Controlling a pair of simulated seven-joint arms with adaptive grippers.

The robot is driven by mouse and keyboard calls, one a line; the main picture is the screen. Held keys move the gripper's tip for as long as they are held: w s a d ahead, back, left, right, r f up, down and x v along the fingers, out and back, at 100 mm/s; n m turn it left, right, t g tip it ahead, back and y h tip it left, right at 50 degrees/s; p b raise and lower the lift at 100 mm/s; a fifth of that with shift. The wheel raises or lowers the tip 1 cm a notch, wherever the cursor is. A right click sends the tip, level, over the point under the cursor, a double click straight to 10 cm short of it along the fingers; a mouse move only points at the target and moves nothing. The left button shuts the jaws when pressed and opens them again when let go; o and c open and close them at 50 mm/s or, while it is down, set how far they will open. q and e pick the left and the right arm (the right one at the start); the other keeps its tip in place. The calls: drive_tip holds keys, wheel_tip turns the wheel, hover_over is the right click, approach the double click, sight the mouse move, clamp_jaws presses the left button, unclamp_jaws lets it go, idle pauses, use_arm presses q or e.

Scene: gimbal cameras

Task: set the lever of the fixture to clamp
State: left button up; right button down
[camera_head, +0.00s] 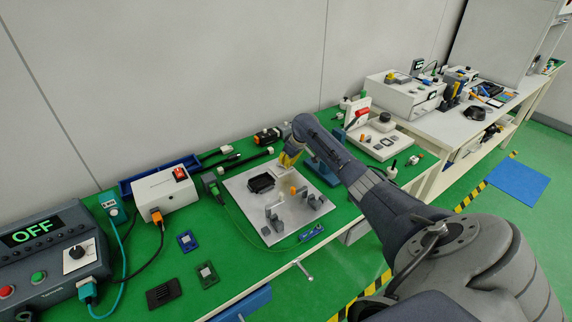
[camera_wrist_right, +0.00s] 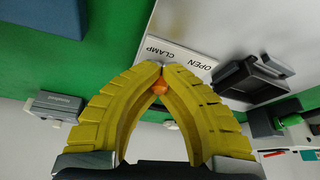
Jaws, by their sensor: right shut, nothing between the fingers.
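The fixture is a light metal plate (camera_head: 241,200) on the green bench, with a black open socket (camera_head: 262,183) and several grey clamp parts. The socket also shows in the right wrist view (camera_wrist_right: 252,80). My right gripper (camera_head: 287,160) is over the plate's far edge. In the right wrist view its yellow fingers (camera_wrist_right: 161,66) meet at their tips, empty. An orange knob (camera_wrist_right: 157,87), likely the lever's end, shows in the gap between them. The labels CLAMP (camera_wrist_right: 160,52) and OPEN (camera_wrist_right: 201,66) lie just beyond the tips. The lever's setting cannot be told. My left gripper is out of view.
A control box reading OFF (camera_head: 35,245) and a white box with a red switch (camera_head: 165,195) stand at left. Small blue (camera_head: 187,241) and black (camera_head: 164,293) blocks lie in front. A white device (camera_head: 380,138) stands beyond my right arm. Cables cross the bench.

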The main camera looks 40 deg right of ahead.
drive_tip(key=c, duration=2.2)
unclamp_jaws()
drive_tip(key=shift+w+r+n, duration=0.2)
drive_tip(key=shift+n, duration=0.1)
drive_tip(key=c, duration=1.4)
unclamp_jaws()
drive_tip(key=shift+f, duration=0.15)
drive_tip(key=shift+o, duration=0.2)
drive_tip(key=v, duration=1.2)
drive_tip(key=shift+d, duration=0.2)
